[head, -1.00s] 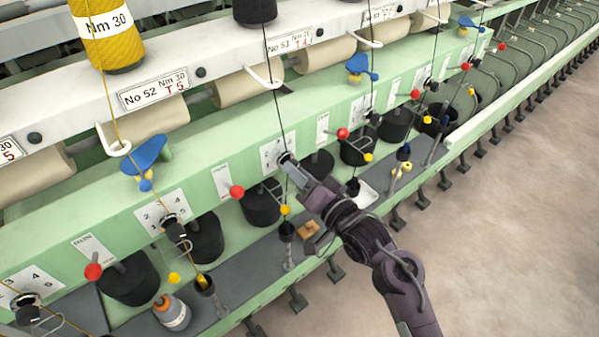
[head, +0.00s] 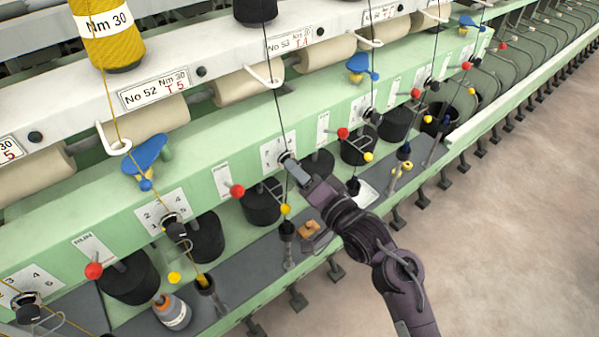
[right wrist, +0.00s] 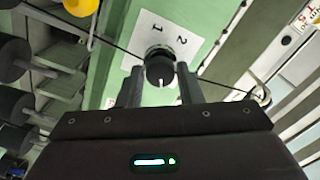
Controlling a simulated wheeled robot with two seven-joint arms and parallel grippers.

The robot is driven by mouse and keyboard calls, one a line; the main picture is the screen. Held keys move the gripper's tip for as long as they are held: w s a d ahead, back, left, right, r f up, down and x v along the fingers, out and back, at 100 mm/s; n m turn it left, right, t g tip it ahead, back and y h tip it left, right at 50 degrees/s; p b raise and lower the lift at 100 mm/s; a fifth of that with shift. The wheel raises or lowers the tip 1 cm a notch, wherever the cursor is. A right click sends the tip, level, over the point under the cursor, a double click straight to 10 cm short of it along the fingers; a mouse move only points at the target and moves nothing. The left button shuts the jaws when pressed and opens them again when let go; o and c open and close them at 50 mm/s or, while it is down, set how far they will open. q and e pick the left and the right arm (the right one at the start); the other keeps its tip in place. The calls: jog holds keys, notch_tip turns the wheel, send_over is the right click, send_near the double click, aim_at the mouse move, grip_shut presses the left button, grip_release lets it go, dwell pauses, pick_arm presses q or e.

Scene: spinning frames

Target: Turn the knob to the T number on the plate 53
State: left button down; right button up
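The plate No 53 (head: 289,41) on the white rail reads Nm 30 and T 4 in red. Below it, on the green panel, is a white dial plate (head: 273,151) with a black knob (head: 285,157). In the right wrist view the knob (right wrist: 160,69) has a white mark pointing down the picture, and the dial (right wrist: 165,33) shows 1 and 2; its other numbers are hidden. My right gripper (right wrist: 160,80) has one finger on each side of the knob, seemingly with thin gaps. It also shows in the head view (head: 292,166). My left gripper is out of view.
A red ball lever (head: 237,191) is left of the dial and another (head: 343,133) is right of it. A dark thread runs down close by the knob. Open floor is at the right.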

jog(key=o, duration=0.3)
jog(key=b+v, duration=0.3)
jog(key=v, duration=0.5)
jog(key=shift+w, duration=0.1)
